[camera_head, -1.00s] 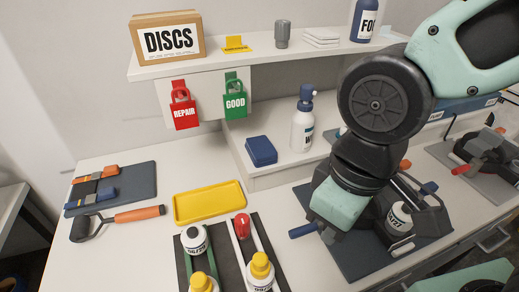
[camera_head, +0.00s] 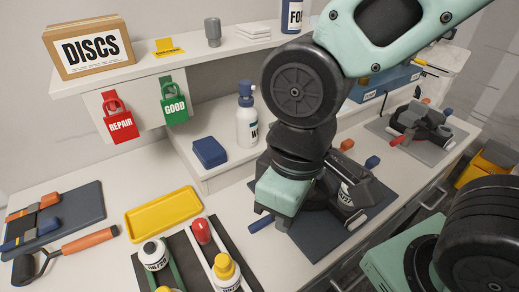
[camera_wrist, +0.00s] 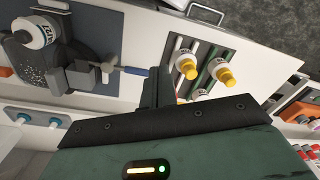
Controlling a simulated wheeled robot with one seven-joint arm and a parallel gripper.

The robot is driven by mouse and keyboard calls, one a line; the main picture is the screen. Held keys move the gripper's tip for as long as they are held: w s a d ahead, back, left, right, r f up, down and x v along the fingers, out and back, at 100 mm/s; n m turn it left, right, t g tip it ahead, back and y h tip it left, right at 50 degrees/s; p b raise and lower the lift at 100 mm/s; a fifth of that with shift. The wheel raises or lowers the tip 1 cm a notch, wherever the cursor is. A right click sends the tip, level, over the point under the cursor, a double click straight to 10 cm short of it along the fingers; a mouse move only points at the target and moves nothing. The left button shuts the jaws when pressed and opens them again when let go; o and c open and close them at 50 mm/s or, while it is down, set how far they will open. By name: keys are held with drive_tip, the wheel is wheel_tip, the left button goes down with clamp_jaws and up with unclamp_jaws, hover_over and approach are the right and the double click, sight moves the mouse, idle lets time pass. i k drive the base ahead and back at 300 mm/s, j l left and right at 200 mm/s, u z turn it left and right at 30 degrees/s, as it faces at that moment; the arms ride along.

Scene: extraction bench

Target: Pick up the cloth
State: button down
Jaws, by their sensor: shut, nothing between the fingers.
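The cloth appears to be the dark blue folded square (camera_head: 210,152) in the head view. It lies flat on the raised white ledge, left of the white spray bottle. My gripper shows in the wrist view (camera_wrist: 157,88), its fingers shut and empty above the bench. In the head view my arm hangs right of the cloth, over a dark clamp station, and hides the fingers. The cloth is not seen in the wrist view, and my gripper is apart from it.
The white bottle with blue top (camera_head: 247,122) stands close beside the cloth. A yellow tray (camera_head: 164,214) and capped vials in a rack (camera_head: 225,268) are in front. The shelf (camera_head: 150,76) with a DISCS box (camera_head: 90,48) and hanging red and green tags overhangs behind.

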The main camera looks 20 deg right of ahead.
sight(210, 154)
drive_tip(key=j+u, duration=0.2)
drive_tip(key=u, duration=0.25)
drive_tip(key=j+u, duration=0.15)
drive_tip(key=u, duration=0.3)
drive_tip(key=i+j+u, duration=0.15)
drive_tip(key=u, duration=0.3)
